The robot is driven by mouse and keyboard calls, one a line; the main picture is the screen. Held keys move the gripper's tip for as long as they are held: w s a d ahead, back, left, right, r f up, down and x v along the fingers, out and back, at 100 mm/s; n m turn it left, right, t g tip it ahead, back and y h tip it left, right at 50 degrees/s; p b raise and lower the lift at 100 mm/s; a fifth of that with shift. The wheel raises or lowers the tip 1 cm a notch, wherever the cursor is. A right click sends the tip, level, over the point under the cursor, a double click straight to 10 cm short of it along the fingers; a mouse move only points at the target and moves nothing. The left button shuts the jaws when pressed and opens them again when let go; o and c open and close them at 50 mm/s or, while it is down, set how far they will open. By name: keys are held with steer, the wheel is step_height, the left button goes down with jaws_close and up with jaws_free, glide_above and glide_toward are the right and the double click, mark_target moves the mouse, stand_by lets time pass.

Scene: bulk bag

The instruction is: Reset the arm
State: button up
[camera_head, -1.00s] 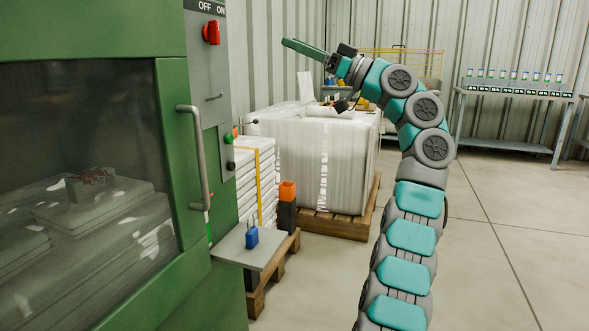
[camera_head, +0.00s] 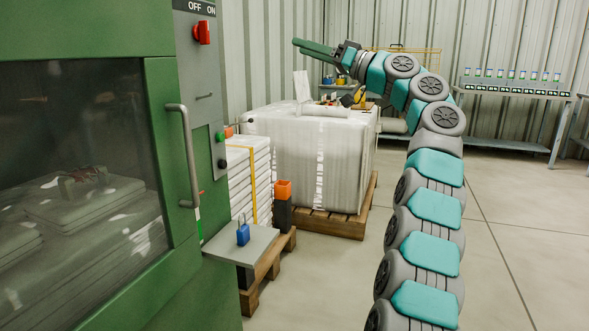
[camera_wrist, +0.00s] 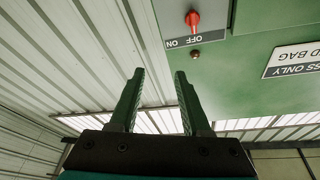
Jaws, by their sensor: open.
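My gripper (camera_head: 297,46) is raised at the end of my teal and grey arm, level with the back wall and to the right of the green machine (camera_head: 160,80). Its two green fingers point left and are apart with nothing between them. In the wrist view my gripper (camera_wrist: 157,75) shows its fingers spread and empty. The green machine also shows there (camera_wrist: 260,90), upside down, with a red switch (camera_wrist: 193,20). In the head view the red switch (camera_head: 202,32) sits below the OFF ON label.
A blue padlock (camera_head: 243,235) stands on a grey shelf (camera_head: 250,250) beside the machine. A white wrapped bulk load (camera_head: 300,160) stands on a wooden pallet (camera_head: 335,222). A bench (camera_head: 510,115) stands at the back right. The floor at right is clear.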

steer(key=s+a+f+m+g+h, duration=0.3)
steer(key=s+a+f+h, duration=0.15)
steer(key=s+f, duration=0.65)
steer(key=s+a+f+m+g+h, duration=0.3)
steer(key=s+f+h, duration=0.35)
steer(key=f, duration=0.85)
steer(key=s+d+f+g+h, duration=0.2)
steer(key=s+d+f, duration=0.4)
steer(key=s, duration=0.6)
steer(key=s+d+f+m+g+h, duration=0.1)
steer(key=s+d+f+g+h, duration=0.1)
steer(key=s+d+f, duration=0.5)
steer(key=s+d+f+m+g+h, duration=0.1)
steer(key=s+d+f+h, duration=0.2)
steer(key=s+f, duration=1)
steer(key=s+d, duration=0.3)
steer(key=s, duration=0.2)
steer(key=shift+s+d+f+g+h, duration=0.25)
steer(key=shift+s+d+g+h, duration=0.05)
steer(key=shift+g+h, duration=0.1)
